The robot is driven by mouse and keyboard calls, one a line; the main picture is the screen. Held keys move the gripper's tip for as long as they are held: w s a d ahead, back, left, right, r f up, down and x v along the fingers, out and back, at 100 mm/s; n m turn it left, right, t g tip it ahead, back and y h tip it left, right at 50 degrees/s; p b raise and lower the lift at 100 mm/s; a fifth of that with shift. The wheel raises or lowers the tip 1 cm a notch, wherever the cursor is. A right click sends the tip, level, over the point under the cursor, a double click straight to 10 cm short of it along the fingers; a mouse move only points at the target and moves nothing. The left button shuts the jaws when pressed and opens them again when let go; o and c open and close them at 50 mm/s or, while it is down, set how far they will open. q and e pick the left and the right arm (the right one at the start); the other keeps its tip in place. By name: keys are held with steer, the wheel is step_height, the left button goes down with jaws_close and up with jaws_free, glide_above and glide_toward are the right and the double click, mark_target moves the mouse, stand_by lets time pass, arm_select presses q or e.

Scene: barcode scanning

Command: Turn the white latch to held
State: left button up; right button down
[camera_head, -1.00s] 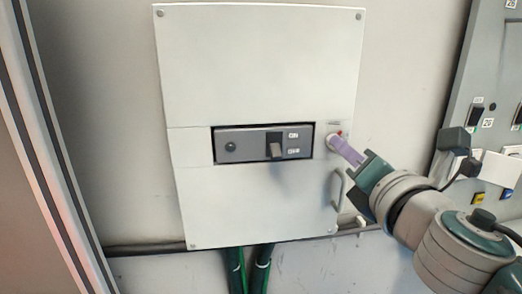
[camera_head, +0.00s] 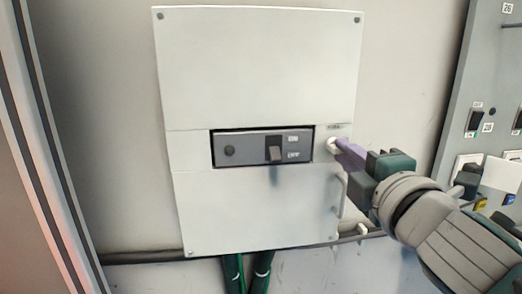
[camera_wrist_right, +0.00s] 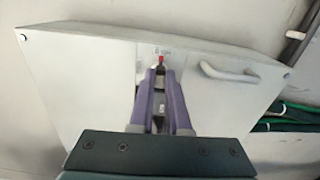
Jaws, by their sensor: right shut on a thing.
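The white latch (camera_head: 332,144) is a small round knob on the right edge of the grey-white panel box (camera_head: 260,60), beside the breaker window. My right gripper (camera_head: 338,146) has purple fingers and is shut on the latch from the right. In the right wrist view, the purple fingertips (camera_wrist_right: 160,74) stand on both sides of the latch, which they mostly hide. A small red mark (camera_wrist_right: 161,60) shows just beyond the fingertips, under a small label. I cannot read the latch's exact angle. My left gripper is not in view.
A black breaker switch (camera_head: 274,150) sits in the window beside ON and OFF labels. A grey bar handle (camera_wrist_right: 229,73) is on the panel near my right gripper. Green cables (camera_head: 262,270) run below the box. Another panel (camera_head: 490,75) with switches stands at the right.

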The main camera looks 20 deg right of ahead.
steer(key=shift+m, duration=0.5)
steer(key=c, duration=0.9)
jaws_free()
steer(key=b+v, duration=0.1)
steer(key=v, duration=0.9)
steer(key=shift+d+b, duration=0.1)
steer(key=shift+b, duration=0.25)
